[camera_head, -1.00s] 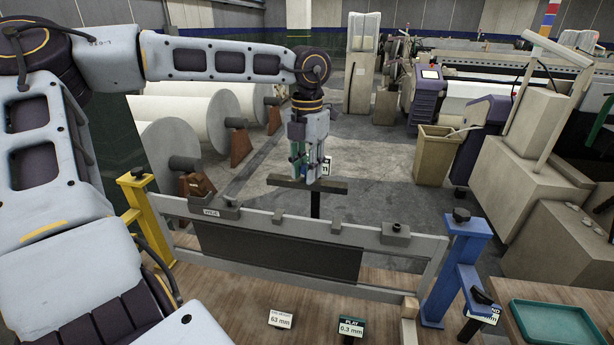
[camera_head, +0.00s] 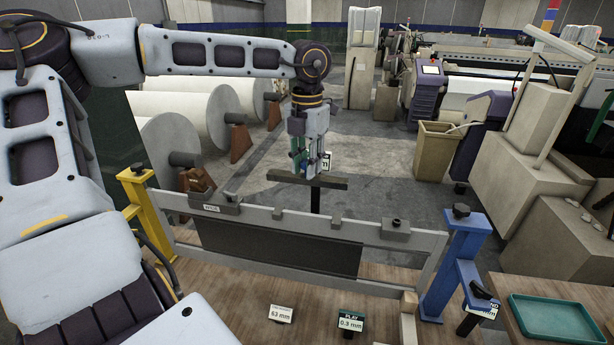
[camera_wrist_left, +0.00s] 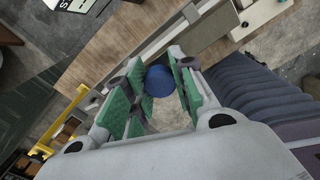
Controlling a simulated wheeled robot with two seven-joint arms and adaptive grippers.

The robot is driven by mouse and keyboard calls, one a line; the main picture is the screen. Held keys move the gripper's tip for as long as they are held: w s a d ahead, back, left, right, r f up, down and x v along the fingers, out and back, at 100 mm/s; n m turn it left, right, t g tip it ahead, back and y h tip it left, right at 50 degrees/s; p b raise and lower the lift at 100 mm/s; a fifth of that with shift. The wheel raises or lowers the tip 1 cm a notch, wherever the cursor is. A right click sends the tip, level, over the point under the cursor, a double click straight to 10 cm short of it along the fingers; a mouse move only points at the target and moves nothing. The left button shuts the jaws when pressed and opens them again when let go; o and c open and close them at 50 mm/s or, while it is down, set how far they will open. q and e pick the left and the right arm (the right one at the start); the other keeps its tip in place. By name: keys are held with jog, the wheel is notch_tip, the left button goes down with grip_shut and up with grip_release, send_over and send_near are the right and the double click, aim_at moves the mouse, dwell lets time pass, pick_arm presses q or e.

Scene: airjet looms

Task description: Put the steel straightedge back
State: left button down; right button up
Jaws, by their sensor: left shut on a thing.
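My left gripper (camera_head: 309,166) points down beyond the grey frame, directly over a long dark bar (camera_head: 335,184) that looks like the steel straightedge. The bar lies nearly level, with a dark post (camera_head: 316,202) below it. I cannot tell whether the bar rests on the post. In the left wrist view, a round blue grip (camera_wrist_left: 160,81) sits between the green finger pads, and the left gripper (camera_wrist_left: 158,85) is shut on it. The join between grip and bar is hidden. My right gripper is not in view.
The grey frame (camera_head: 290,214) with its dark panel stands nearer, between a yellow post (camera_head: 150,215) and a blue post (camera_head: 462,250). Small signs (camera_head: 281,313) stand on the wooden table. A green tray (camera_head: 552,320) is at right. White rolls (camera_head: 170,145) stand behind my arm.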

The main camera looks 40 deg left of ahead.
aim_at(307, 184)
pick_arm(q)
jog(key=shift+f, duration=0.1)
jog(key=shift+f+p, duration=0.4)
jog(key=shift+f, duration=2)
jog(key=shift+f, duration=2.3)
jog(key=shift+f, duration=0.15)
jog(key=c, duration=1.2)
grip_release()
